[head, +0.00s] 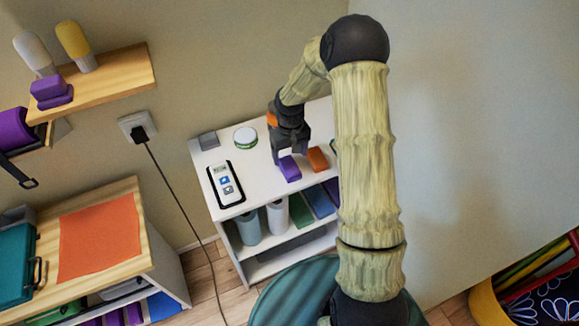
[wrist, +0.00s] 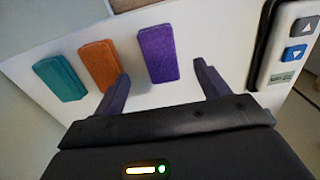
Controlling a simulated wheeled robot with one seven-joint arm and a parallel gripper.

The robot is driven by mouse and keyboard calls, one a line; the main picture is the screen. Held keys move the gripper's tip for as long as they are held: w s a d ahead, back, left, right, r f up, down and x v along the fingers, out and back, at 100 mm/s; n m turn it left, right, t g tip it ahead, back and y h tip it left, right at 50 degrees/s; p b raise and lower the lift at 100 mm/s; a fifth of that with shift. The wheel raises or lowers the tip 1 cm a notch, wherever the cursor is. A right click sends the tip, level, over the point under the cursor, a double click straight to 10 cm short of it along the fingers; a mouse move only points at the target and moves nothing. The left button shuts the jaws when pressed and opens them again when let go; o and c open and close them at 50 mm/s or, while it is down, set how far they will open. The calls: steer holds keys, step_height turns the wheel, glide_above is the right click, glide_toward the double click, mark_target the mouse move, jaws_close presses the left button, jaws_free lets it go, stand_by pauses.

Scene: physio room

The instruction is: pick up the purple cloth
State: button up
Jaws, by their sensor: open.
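The purple cloth (head: 290,168) is a small folded block lying flat on the white shelf top (head: 258,180). It also shows in the wrist view (wrist: 158,54), ahead of my gripper and between the lines of its two fingers. My gripper (head: 292,158) is open and empty, close over the purple cloth in the head view. In the wrist view its fingers (wrist: 162,85) point toward the cloth. I cannot tell whether they touch it, but the cloth is not gripped.
An orange block (wrist: 99,64) and a teal block (wrist: 60,77) lie beside the purple cloth. A cable (head: 180,205) hangs from the wall socket.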

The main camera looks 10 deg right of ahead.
mark_target(290, 165)
steer(key=shift+f, duration=0.65)
steer(key=shift+f, duration=0.1)
steer(key=shift+w+f+p, duration=0.15)
steer(key=shift+f+p, duration=0.4)
steer(key=shift+f, duration=0.7)
steer(key=shift+w+f+p, duration=0.1)
steer(key=shift+f+p, duration=0.4)
steer(key=shift+f, duration=0.75)
steer(key=c, duration=1.1)
steer(key=shift+o, duration=0.2)
steer(key=shift+r, duration=0.1)
step_height(290, 165, up, 10)
steer(key=b, duration=0.2)
